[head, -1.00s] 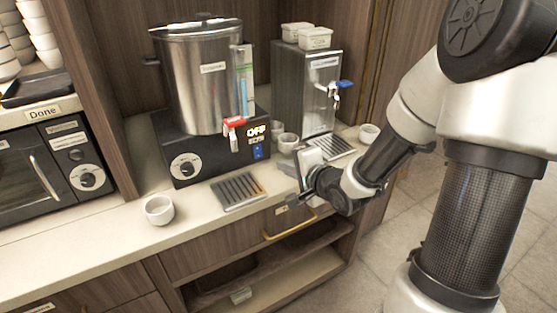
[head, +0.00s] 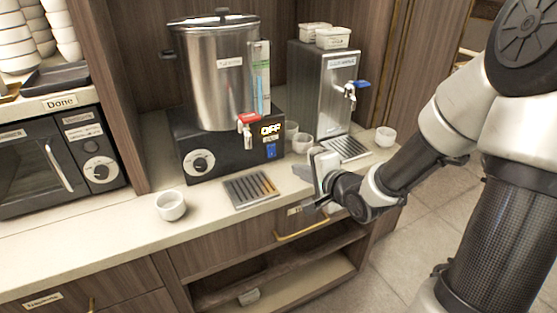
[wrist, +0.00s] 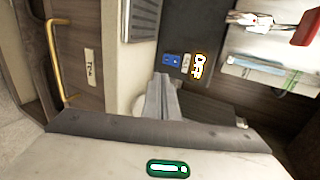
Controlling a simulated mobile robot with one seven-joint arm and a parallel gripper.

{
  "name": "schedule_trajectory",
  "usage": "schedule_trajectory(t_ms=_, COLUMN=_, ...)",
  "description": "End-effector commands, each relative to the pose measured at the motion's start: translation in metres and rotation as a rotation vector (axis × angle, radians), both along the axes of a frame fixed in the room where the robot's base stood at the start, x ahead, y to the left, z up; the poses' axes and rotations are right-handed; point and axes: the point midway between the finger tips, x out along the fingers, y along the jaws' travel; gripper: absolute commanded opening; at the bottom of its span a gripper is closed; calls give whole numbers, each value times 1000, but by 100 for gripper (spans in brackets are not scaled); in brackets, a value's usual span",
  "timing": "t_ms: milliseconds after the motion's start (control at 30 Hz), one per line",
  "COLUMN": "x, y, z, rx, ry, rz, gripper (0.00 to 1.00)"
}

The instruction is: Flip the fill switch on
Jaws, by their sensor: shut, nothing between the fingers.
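The steel urn (head: 205,75) stands on a black base (head: 225,158) on the counter. A lit OFF sign (head: 271,129) shows on the base, and it also shows in the wrist view (wrist: 200,66). The blue switch (head: 271,151) sits below the sign and also shows in the wrist view (wrist: 172,59). My gripper (head: 303,172) is to the right of the switch and a little lower in the head view. In the wrist view my gripper (wrist: 161,80) is shut and empty, its fingertips just short of the switch and apparently not touching it.
A red-handled tap (head: 246,125) juts from the urn above a drip grate (head: 251,189). White cups stand on the counter, one (head: 171,205) at the front and one (head: 302,142) behind my gripper. A steel dispenser (head: 325,90) stands to the right.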

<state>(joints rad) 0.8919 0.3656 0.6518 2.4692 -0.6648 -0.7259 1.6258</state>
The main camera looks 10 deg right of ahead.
Motion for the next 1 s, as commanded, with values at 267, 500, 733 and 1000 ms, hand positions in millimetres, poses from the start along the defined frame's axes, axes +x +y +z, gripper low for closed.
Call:
schedule_trajectory(t_ms=267, x=23, y=8, z=-15, rx=3, ry=-1, rz=2, gripper=0)
schedule_trajectory(t_ms=500, x=68, y=24, z=-37, rx=3, ry=0, rz=3, gripper=0)
schedule_trajectory(t_ms=733, x=106, y=36, z=-45, rx=1, ry=-2, rz=1, gripper=0)
schedule_trajectory(t_ms=1000, x=124, y=40, z=-46, rx=0, ry=1, rz=-1, gripper=0)
